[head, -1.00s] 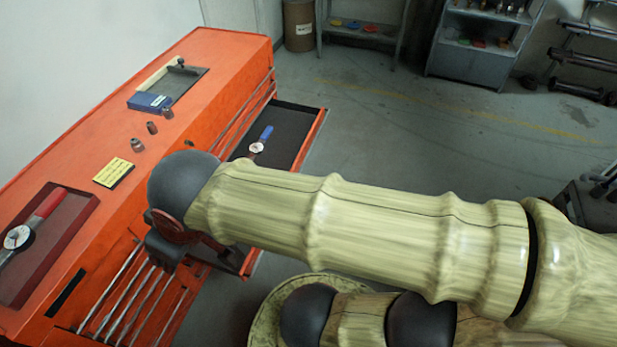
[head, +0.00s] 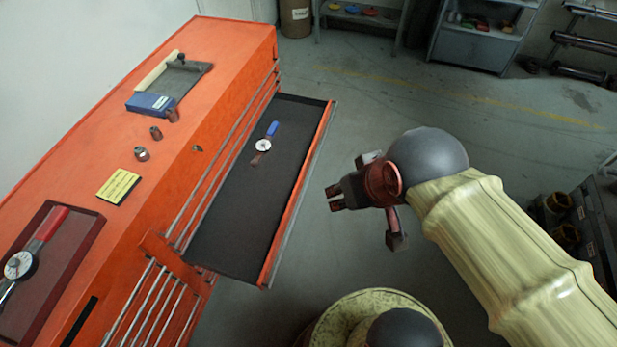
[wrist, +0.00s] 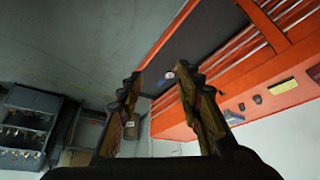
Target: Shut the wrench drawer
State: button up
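The wrench drawer (head: 232,215) is pulled out from the right side of the orange tool cabinet (head: 222,75). It has a black liner and an orange front edge. A wrench with a blue handle and a round dial (head: 264,146) lies in it. The drawer also shows at the top of the wrist view (wrist: 195,45). My gripper (head: 334,197) is to the right of the drawer front, apart from it. In the wrist view its two fingers (wrist: 160,100) are spread with nothing between them.
A red tray (head: 75,262) with a red-handled dial wrench, a yellow label (head: 118,187), small sockets and a blue box (head: 150,104) sit on the cabinet top. Grey floor (head: 350,110) lies open right of the drawer. Shelves (head: 480,40) stand at the back.

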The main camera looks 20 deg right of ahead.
aim_at(240, 235)
jog(key=z, duration=0.2)
jog(key=i+j+u, duration=0.1)
jog(key=i, duration=0.35)
jog(key=i+j, duration=0.15)
jog(key=i, duration=0.25)
jog(key=j+u, duration=0.05)
